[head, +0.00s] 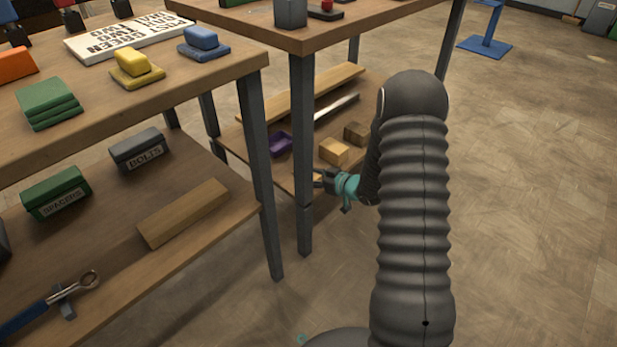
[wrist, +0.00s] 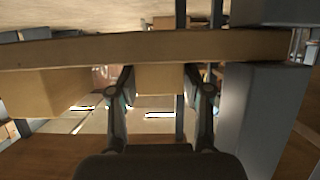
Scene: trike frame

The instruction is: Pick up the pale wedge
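The pale wedge (head: 334,151) is a small tan wooden piece on the lower shelf of the farther bench in the head view. My gripper (head: 325,183) is low beside the front edge of that shelf, just nearer than the wedge and close to a bench leg. In the wrist view my gripper (wrist: 160,92) has its two fingers spread apart. A tan block face shows between and beyond them, partly cut off by a wooden edge; I cannot tell for sure that it is the wedge. No contact is visible.
A grey bench leg (head: 303,155) stands just left of my gripper and is large at right in the wrist view (wrist: 262,115). The shelf also holds a brown block (head: 355,133), a purple piece (head: 280,143) and a long board (head: 300,93). Open floor lies right.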

